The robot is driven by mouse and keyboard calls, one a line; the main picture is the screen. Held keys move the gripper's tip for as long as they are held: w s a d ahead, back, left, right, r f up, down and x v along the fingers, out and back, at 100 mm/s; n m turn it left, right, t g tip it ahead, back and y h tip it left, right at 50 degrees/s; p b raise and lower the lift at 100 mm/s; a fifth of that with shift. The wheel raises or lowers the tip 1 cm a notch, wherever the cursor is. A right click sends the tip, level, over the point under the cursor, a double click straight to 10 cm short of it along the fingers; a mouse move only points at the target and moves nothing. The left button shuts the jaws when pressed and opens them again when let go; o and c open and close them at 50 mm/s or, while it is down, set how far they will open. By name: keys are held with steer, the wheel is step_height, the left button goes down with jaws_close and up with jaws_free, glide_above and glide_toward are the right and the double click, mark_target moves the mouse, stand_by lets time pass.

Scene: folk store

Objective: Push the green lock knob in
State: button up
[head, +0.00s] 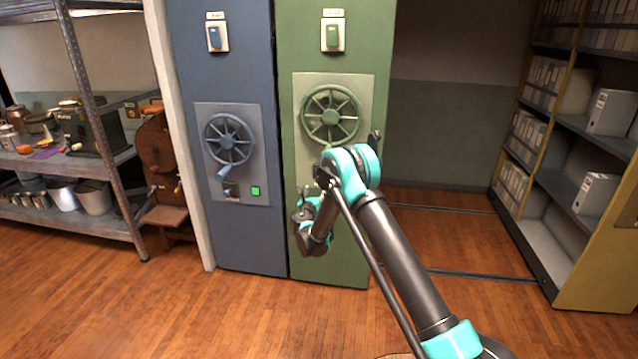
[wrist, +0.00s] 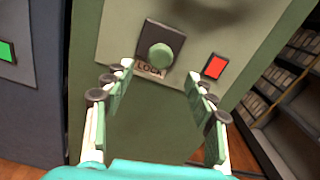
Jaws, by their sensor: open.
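The green lock knob (wrist: 160,56) is a round knob on a dark square plate, with a "LOCK" label (wrist: 150,69) below it, in the wrist view. A red square light (wrist: 215,67) is to its right. My gripper (wrist: 160,84) is open, its two fingers apart on either side below the knob, with nothing between them. I cannot tell how far it is from the knob. In the head view my arm hides the knob, and my gripper (head: 303,214) is low in front of the green cabinet (head: 382,60). The green handwheel (head: 331,115) is above it.
A blue cabinet (head: 188,75) with its own handwheel (head: 229,138) and a lit green square (head: 256,191) stands directly left. A shelf of goods (head: 125,200) is at far left. Open floor and a file shelf (head: 590,292) are to the right.

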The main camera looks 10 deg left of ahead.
steer(key=w, duration=0.8)
steer(key=shift+w+d, duration=0.15)
steer(key=shift+c, duration=0.6)
jaws_close()
